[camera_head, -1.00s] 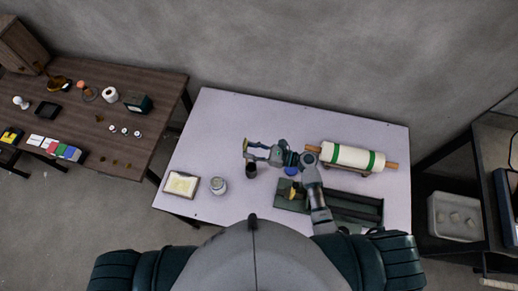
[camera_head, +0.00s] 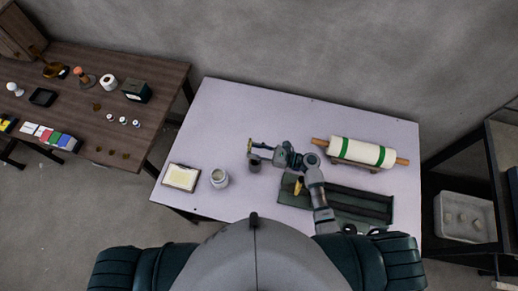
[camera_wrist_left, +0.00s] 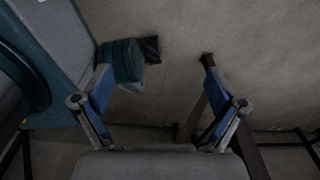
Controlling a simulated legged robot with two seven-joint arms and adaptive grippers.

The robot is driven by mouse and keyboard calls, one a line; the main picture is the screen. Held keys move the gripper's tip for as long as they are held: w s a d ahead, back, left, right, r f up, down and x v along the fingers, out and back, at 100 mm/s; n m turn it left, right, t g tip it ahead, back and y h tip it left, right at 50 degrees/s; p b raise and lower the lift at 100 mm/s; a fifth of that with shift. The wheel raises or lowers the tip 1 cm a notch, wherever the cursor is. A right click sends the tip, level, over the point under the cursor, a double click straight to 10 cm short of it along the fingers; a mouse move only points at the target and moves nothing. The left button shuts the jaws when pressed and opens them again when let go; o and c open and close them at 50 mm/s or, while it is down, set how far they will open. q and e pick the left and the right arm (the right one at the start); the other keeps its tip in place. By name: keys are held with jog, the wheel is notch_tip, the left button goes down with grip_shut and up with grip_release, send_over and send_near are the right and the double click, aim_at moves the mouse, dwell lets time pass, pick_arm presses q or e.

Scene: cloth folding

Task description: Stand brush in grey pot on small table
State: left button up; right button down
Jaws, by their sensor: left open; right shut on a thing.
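My right gripper (camera_head: 257,150) is shut on a small brush (camera_head: 249,146), whose yellowish part shows at the fingertips. The brush looks roughly upright. A dark grey pot (camera_head: 255,166) stands on the pale table (camera_head: 240,105), just below the fingers in the head view; part of it is hidden by the gripper. I cannot tell how high the brush is above the table or whether it touches the pot. My left gripper (camera_wrist_left: 155,82) is open and empty in the left wrist view, away from the table, facing the wall and floor.
A pale jar (camera_head: 219,178) and a framed yellow pad (camera_head: 181,177) lie left of the pot. A green-banded roll (camera_head: 362,152) and a dark green tray (camera_head: 350,203) are to the right. A brown table (camera_head: 75,85) with several small items stands left.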

jog(key=shift+s+d+f, duration=0.15)
jog(key=shift+d+f, duration=0.05)
jog(key=shift+d, duration=0.3)
jog(key=c, duration=0.7)
grip_release()
jog(key=shift+d, duration=1)
jog(key=shift+o, duration=0.2)
jog(key=shift+s+a, duration=0.1)
jog(key=shift+a, duration=0.45)
pick_arm(q)
jog(key=shift+d+f, duration=0.15)
jog(key=shift+d, duration=0.2)
pick_arm(e)
jog(key=v, duration=1.1)
jog(key=shift+d, duration=0.3)
